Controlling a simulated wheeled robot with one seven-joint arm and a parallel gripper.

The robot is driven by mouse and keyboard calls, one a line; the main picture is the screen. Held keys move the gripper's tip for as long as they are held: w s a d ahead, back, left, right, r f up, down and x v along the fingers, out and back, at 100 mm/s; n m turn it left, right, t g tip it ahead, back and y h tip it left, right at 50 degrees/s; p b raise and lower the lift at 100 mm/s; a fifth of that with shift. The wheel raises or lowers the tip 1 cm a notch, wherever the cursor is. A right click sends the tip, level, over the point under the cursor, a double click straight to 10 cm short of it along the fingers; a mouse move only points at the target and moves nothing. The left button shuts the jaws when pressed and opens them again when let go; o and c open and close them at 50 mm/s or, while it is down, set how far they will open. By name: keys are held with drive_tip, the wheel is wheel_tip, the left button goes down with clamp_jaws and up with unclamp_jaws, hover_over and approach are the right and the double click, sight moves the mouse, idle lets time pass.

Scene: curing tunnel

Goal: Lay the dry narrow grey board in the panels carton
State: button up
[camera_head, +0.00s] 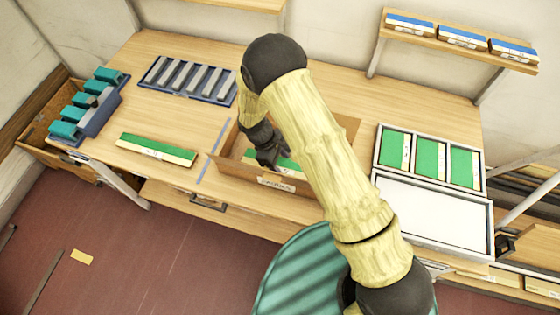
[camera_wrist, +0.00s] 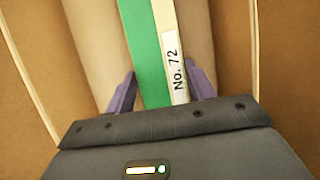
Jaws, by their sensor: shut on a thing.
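The panels carton (camera_head: 235,173) is an open brown box near the table's front, with a white label on its front wall. My gripper (camera_head: 266,152) reaches down into it. It is shut on a narrow board (camera_wrist: 150,50), green with a pale strip along one side and a white label reading "No. 72". The board also shows inside the carton in the head view (camera_head: 288,165), partly hidden by my arm. Purple fingers stand on both sides of it in the wrist view. I cannot tell whether the board touches the carton floor. The held board looks green, not grey.
A similar green board (camera_head: 157,149) lies left of the carton. A blue rack (camera_head: 145,80) of grey strips stands behind. A white-framed tray (camera_head: 433,237) with several green panels sits at the right. A blue holder (camera_head: 100,112) with teal blocks stands at the far left.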

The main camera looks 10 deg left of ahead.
drive_tip(key=shift+f, duration=0.25)
drive_tip(key=o, duration=1.1)
drive_tip(key=shift+w, duration=0.1)
drive_tip(key=b+v, duration=0.4)
drive_tip(key=v, duration=1.3)
drive_tip(key=shift+r, duration=0.25)
drive_tip(key=shift+a, duration=0.1)
